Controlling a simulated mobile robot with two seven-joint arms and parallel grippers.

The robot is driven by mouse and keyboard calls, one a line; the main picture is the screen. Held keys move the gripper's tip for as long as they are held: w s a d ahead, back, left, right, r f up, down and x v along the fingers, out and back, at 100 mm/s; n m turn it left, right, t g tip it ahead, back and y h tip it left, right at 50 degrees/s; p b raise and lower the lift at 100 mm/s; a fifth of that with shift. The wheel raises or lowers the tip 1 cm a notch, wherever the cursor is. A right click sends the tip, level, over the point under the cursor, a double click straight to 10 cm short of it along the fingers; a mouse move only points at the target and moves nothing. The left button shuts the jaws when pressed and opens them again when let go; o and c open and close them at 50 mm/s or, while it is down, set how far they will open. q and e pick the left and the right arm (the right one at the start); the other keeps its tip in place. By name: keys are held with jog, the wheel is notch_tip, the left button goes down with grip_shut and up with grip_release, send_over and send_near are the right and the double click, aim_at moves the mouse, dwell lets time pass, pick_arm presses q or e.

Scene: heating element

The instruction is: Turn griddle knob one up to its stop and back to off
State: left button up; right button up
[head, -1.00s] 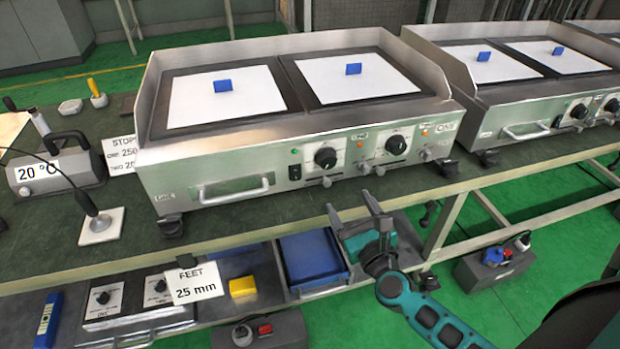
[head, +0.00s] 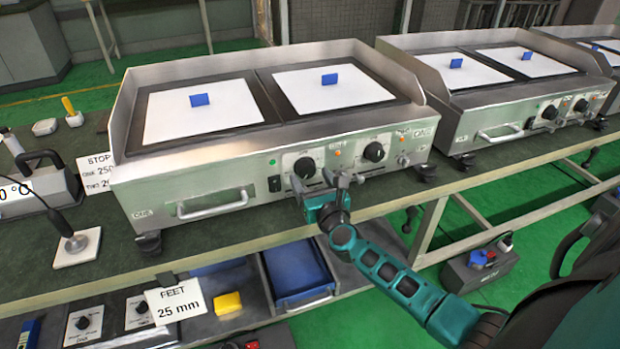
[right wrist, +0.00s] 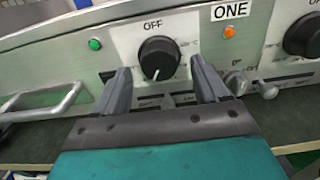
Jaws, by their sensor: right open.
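The griddle (head: 210,175) with two white plates stands on the bench. Its left black knob (head: 304,168) sits on a pale panel on the front; the right wrist view shows this knob (right wrist: 158,56) under an OFF mark, with its white line toward the bottom. A ONE label (right wrist: 231,11) is to its upper right. The right black knob (head: 374,151) also shows at the right wrist view's edge. My right gripper (head: 322,182) is open in front of the left knob, fingers (right wrist: 161,72) either side and slightly below it, apparently not touching. My left gripper is out of view.
A handle (head: 212,204) juts from the griddle's front left. A green lamp (right wrist: 95,44) and an orange lamp (right wrist: 229,32) flank the left knob. Small levers (right wrist: 268,90) stick out low on the front. A second griddle (head: 510,100) stands to the right.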

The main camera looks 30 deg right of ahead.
jog(key=shift+w+d, duration=0.15)
jog(key=shift+w, duration=0.5)
jog(key=shift+c, duration=0.2)
jog(key=c, duration=1)
